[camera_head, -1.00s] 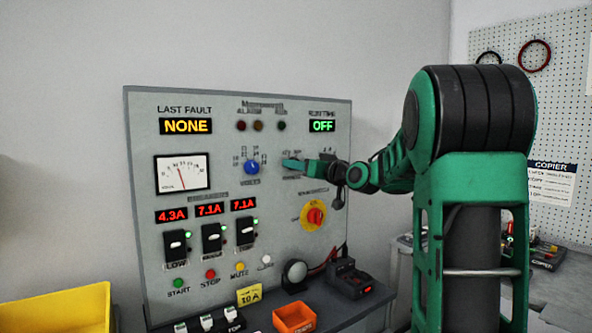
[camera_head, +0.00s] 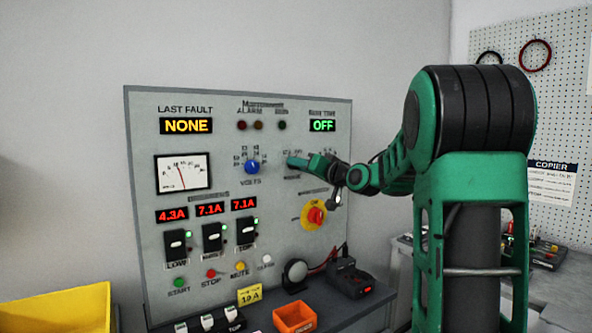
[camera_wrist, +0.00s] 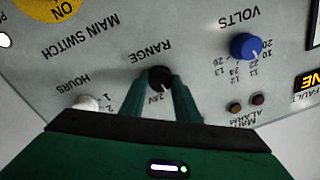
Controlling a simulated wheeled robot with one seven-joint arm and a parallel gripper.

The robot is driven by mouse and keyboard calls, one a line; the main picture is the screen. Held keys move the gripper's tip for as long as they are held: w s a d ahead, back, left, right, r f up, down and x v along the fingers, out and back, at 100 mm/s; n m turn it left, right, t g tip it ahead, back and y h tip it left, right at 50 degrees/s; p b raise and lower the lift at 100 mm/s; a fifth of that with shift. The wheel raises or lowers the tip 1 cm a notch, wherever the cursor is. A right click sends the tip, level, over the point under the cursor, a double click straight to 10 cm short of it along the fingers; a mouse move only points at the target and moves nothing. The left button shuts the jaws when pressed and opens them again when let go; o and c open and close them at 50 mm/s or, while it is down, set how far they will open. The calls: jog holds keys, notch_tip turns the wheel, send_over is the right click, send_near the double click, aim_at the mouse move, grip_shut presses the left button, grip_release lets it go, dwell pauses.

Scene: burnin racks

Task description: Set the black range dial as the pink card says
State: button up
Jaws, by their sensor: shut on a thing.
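The black range dial (camera_wrist: 158,76) shows in the wrist view under the upside-down word RANGE. My gripper (camera_wrist: 160,84) is shut on it, one green finger on each side. A small label by the dial is partly legible; the fingers hide the other scale marks, and I cannot read the pointer surely. In the head view my gripper (camera_head: 291,162) reaches the panel right of the blue volts knob (camera_head: 252,167) and hides the dial. I cannot make out a pink card in either view.
The grey panel (camera_head: 140,260) also carries a yellow-and-red main switch (camera_head: 315,215) below my gripper. The white hours knob (camera_wrist: 87,103) is near my fingers. A yellow card (camera_head: 249,296) and an orange bin (camera_head: 294,317) are on the bench.

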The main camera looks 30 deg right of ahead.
jog(key=shift+f+m, duration=0.15)
jog(key=shift+m, duration=4.15)
jog(key=shift+h, duration=0.3)
jog(key=o, duration=1)
jog(key=shift+o, duration=0.2)
jog(key=s, duration=1)
jog(key=shift+s+d+f, duration=0.3)
jog(key=shift+s+d, duration=0.05)
